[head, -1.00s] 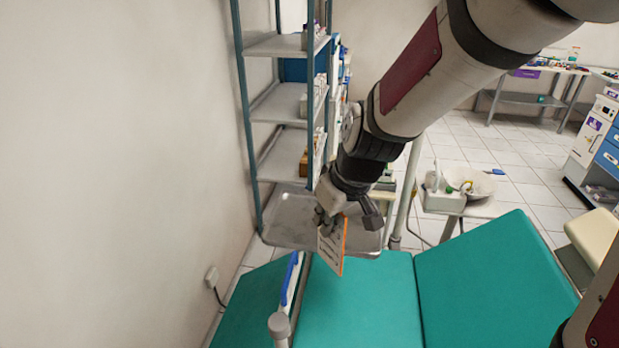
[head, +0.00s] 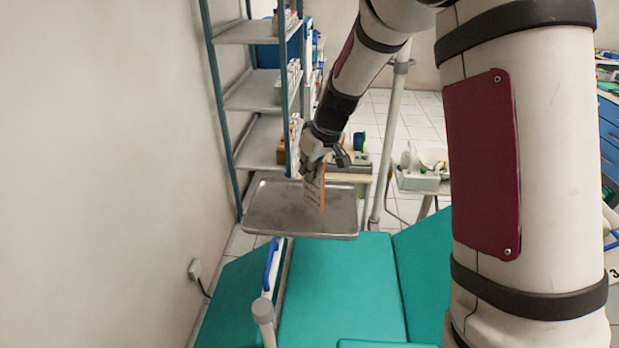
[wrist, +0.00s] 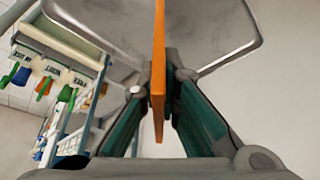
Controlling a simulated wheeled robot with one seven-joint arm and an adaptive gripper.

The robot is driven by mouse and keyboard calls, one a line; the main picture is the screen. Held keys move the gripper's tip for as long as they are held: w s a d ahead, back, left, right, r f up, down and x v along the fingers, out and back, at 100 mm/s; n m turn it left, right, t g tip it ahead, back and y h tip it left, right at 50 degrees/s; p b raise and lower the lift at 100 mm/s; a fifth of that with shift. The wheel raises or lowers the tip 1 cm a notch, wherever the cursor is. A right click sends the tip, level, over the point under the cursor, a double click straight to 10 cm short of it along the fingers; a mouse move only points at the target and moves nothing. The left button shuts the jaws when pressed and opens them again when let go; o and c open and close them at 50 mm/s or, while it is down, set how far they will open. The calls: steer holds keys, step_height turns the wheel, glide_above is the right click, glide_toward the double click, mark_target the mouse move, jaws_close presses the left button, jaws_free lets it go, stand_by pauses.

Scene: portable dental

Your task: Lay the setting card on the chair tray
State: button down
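In the wrist view the card (wrist: 158,60) shows as an orange strip between the two fingertips (wrist: 158,92). The chair tray (head: 270,222) is a grey metal tray with a raised rim, beyond the green chair. The card hangs in front of or above the tray; whether its lower edge touches is not clear. The tray (wrist: 100,35) also shows beyond the card in the wrist view. No objects show on the tray.
A metal shelf rack (head: 250,100) with boxes stands behind the tray, by the left wall. The green chair (head: 340,285) lies in front, with a blue-and-white armrest (head: 270,265) at its left. A pole (head: 387,150) rises right of the tray.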

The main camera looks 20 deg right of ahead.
mark_target(313, 184)
steer(key=shift+s+f, duration=0.1)
steer(key=shift+f, duration=1.15)
steer(key=shift+f, duration=0.15)
steer(key=c, duration=1.8)
jaws_free()
